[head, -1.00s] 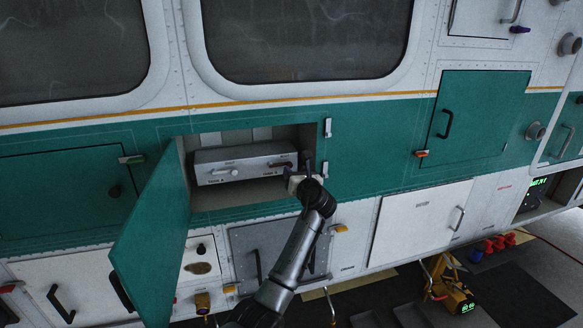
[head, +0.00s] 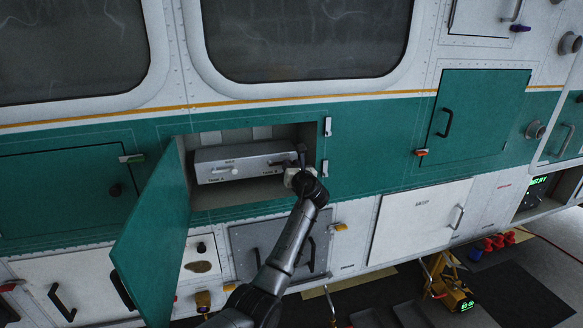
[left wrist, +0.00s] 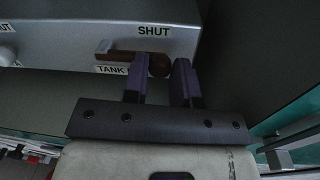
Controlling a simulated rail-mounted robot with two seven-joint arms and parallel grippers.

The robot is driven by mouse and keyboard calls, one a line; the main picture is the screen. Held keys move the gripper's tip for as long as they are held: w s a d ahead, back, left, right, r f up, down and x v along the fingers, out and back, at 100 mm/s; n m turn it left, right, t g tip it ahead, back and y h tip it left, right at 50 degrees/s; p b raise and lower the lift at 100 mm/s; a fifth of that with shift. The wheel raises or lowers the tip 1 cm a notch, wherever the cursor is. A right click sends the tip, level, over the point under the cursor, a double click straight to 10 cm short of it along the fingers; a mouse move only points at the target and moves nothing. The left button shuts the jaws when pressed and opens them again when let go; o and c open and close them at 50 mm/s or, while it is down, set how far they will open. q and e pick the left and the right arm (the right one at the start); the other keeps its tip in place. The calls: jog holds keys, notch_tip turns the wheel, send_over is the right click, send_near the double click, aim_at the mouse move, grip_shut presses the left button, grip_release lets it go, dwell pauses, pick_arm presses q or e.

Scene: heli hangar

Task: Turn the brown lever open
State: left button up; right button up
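The brown lever (left wrist: 120,53) lies level on the front of a grey panel box (head: 225,160) inside the open compartment. In the left wrist view my left gripper (left wrist: 159,82) is open, one finger on each side of the knob. I cannot tell whether a finger touches it. My right gripper is not in view.
A white knob (head: 236,172) is on the left half of the same box, and it shows in the wrist view (left wrist: 7,55). The open green door (head: 152,240) stands left of the compartment. The compartment's right wall is close beside my gripper.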

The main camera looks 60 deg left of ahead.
pick_arm(q)
grip_shut()
